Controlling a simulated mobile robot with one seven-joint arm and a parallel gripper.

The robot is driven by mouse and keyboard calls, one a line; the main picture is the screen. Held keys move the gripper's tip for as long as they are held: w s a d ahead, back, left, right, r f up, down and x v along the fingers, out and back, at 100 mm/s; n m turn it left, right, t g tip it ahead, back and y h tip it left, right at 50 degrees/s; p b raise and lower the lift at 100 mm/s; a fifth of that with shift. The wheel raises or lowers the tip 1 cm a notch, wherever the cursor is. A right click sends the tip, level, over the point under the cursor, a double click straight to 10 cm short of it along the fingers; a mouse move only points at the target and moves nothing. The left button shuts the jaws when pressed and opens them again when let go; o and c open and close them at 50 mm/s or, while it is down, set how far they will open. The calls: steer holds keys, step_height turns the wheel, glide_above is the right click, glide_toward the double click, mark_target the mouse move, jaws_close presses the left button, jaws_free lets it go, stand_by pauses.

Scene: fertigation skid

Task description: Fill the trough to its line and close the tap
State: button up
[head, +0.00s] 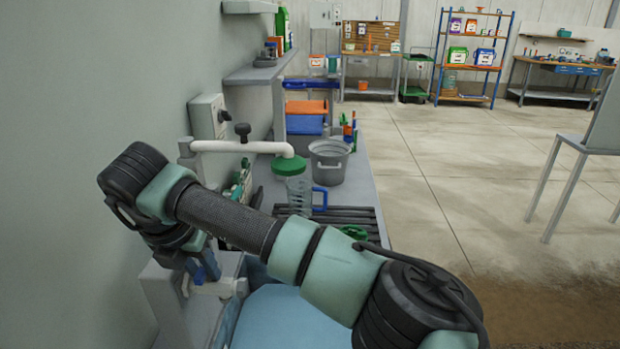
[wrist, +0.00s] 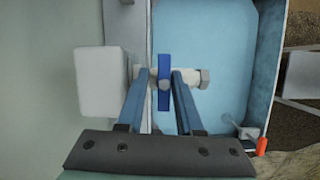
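The tap (wrist: 205,80) is a pale pipe fitting with a blue lever (wrist: 164,99), reaching over the trough's left side in the wrist view. The lever lies crosswise to the pipe. My gripper (wrist: 164,76) has its two blue fingers apart, one on each side of the lever; I cannot tell whether they touch it. In the head view my gripper (head: 205,268) points down at the tap (head: 215,288). The light-blue trough (wrist: 272,45) also shows in the head view (head: 285,322), partly hidden by my arm. Its line and any water stream cannot be made out.
A red-tipped piece (wrist: 262,147) sits at the trough's right rim. The wall is close on the left; open floor lies right.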

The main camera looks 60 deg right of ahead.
steer(key=shift+s+d+f, duration=0.2)
steer(key=shift+s+f, duration=0.15)
steer(key=shift+o, duration=0.2)
steer(key=shift+r+p, duration=0.45)
steer(key=shift+r, duration=0.1)
steer(key=shift+w+r+p, duration=0.2)
steer(key=shift+r+p, duration=1.4)
steer(key=shift+r, duration=1.55)
